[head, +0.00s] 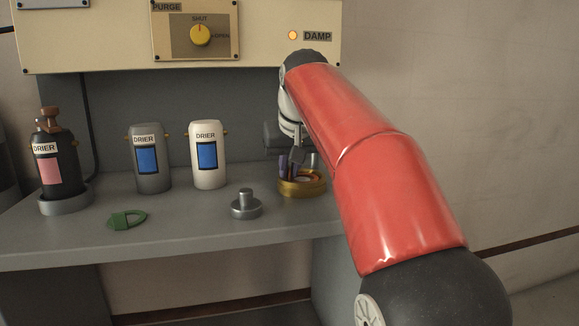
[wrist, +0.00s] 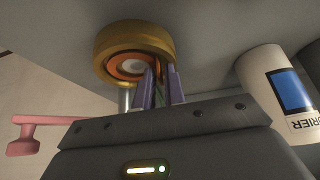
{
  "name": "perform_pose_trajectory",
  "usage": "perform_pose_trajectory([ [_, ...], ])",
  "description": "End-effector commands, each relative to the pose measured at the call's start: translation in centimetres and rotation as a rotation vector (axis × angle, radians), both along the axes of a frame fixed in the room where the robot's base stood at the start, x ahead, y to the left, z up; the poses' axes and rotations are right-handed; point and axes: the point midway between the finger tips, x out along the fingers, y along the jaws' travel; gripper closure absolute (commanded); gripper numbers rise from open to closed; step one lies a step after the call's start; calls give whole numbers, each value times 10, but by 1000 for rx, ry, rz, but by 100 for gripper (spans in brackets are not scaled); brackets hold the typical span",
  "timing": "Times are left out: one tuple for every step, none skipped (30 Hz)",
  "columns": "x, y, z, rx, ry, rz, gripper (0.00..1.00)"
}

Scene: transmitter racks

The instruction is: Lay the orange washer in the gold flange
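The gold flange (head: 302,190) stands on the shelf at the right, beneath my gripper. In the wrist view it is a thick gold ring (wrist: 112,43) at the top. The orange washer (wrist: 122,67) lies inside the flange's rim, around a pale centre; whether it lies fully flat is hard to tell. My gripper (wrist: 160,72) has its two purple fingers apart at the flange's right edge in the wrist view. A thin orange and green sliver shows in the gap between them. In the head view the fingers (head: 289,168) reach down at the flange's left side.
A grey knobbed disc (head: 246,206) stands left of the flange, and a green looped tag (head: 127,219) lies farther left. White (head: 207,172), grey (head: 148,180) and black (head: 58,185) drier canisters stand behind. A pink handle (wrist: 40,122) shows in the wrist view. The shelf's front middle is clear.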

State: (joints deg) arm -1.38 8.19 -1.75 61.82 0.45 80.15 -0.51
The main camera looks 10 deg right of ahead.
Motion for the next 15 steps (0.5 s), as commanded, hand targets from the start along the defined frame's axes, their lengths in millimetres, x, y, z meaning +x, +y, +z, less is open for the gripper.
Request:
perform_pose_trajectory([
  [0,0,0,0,0,0,88],
  [0,0,2,0,0,0,88],
  [0,0,4,0,-1,0,88],
  [0,0,6,0,-2,0,88],
  [-2,0,9,0,-2,0,88],
  [-5,0,14,0,-3,0,88],
  [-7,0,18,0,-2,0,88],
  [-10,0,24,0,-3,0,88],
  [-14,0,31,0,-4,0,88],
  [-17,0,37,0,-3,0,88],
  [-20,0,43,0,-4,0,88],
  [-25,0,51,0,-4,0,88],
  [-28,0,57,0,-4,0,88],
  [-31,0,63,0,-4,0,88],
  [-36,0,71,0,-4,0,88],
])
